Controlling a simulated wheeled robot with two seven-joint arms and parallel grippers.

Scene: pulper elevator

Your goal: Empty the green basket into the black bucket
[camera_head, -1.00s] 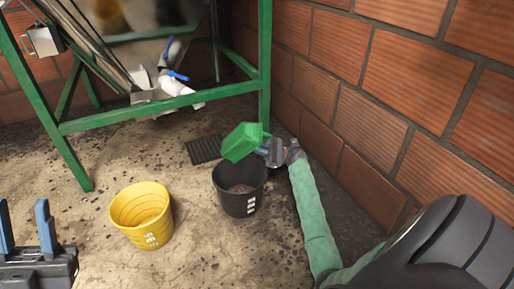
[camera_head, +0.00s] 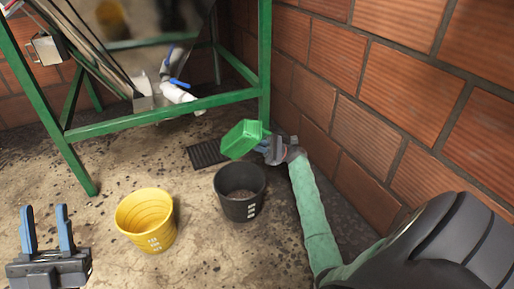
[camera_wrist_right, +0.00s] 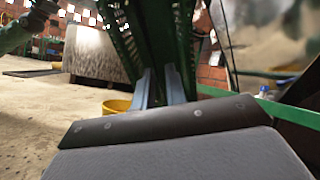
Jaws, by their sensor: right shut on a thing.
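The green basket (camera_head: 241,140) is held above the far rim of the black bucket (camera_head: 241,210). It is tilted with its open side partly facing my head camera, and its visible inside looks empty. My right gripper (camera_head: 266,149) is shut on the basket's right side; in the right wrist view the fingers (camera_wrist_right: 163,88) close on the dark green basket wall (camera_wrist_right: 150,35). The black bucket stands upright on the floor with brownish material inside. My left gripper (camera_head: 46,229) is open and empty at the lower left.
A yellow bucket (camera_head: 146,232) stands left of the black one. A dark floor grate (camera_head: 207,153) lies behind them. A green metal frame (camera_head: 160,118) with a white pipe stands at the back. A brick wall (camera_head: 410,120) closes the right side.

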